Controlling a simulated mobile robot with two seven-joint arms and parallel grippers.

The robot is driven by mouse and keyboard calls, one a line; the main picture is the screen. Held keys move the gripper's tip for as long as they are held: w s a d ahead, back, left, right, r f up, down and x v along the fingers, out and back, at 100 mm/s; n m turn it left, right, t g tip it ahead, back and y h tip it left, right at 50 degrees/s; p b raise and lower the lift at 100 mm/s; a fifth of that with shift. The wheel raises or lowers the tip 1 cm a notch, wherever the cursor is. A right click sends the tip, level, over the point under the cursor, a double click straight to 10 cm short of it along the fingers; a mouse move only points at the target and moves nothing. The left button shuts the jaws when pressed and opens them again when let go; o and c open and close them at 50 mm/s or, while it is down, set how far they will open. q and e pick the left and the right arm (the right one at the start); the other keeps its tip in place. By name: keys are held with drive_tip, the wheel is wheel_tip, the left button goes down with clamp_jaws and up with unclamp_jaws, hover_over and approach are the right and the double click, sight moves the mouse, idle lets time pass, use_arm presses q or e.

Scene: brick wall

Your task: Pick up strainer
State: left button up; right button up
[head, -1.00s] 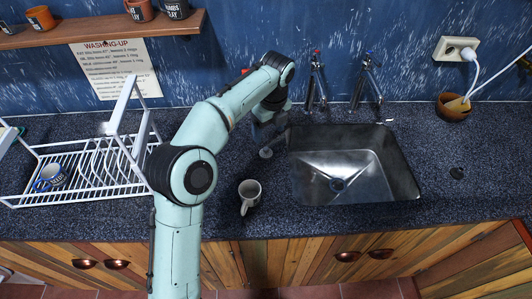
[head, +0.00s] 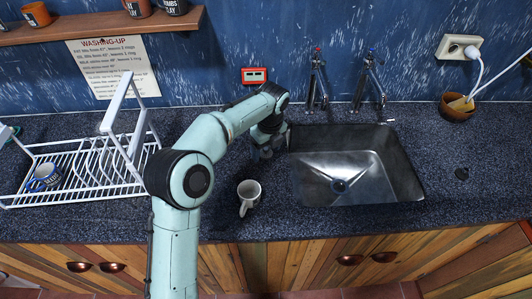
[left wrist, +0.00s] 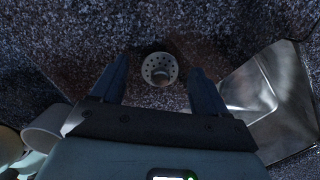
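The strainer (left wrist: 160,69), a small pale round piece with a ring of holes, lies on the dark speckled counter in the left wrist view. In the head view my left gripper hides it. My left gripper (head: 266,152) is low over the counter just left of the sink. In the left wrist view its two fingers are apart, one on each side of the strainer, with nothing held. I cannot tell how high the fingertips are above the counter. My right gripper is not in view.
The steel sink (head: 310,190) is right of my left gripper, with two taps (head: 318,85) behind it. A white mug (head: 249,193) stands in front of the gripper. A white dish rack (head: 75,180) is at the left. A small bowl (head: 453,108) stands at the right.

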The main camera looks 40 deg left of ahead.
use_arm(q)
drive_tip(key=c, duration=1)
drive_tip(key=shift+c, duration=0.2)
drive_tip(key=shift+r, duration=0.15)
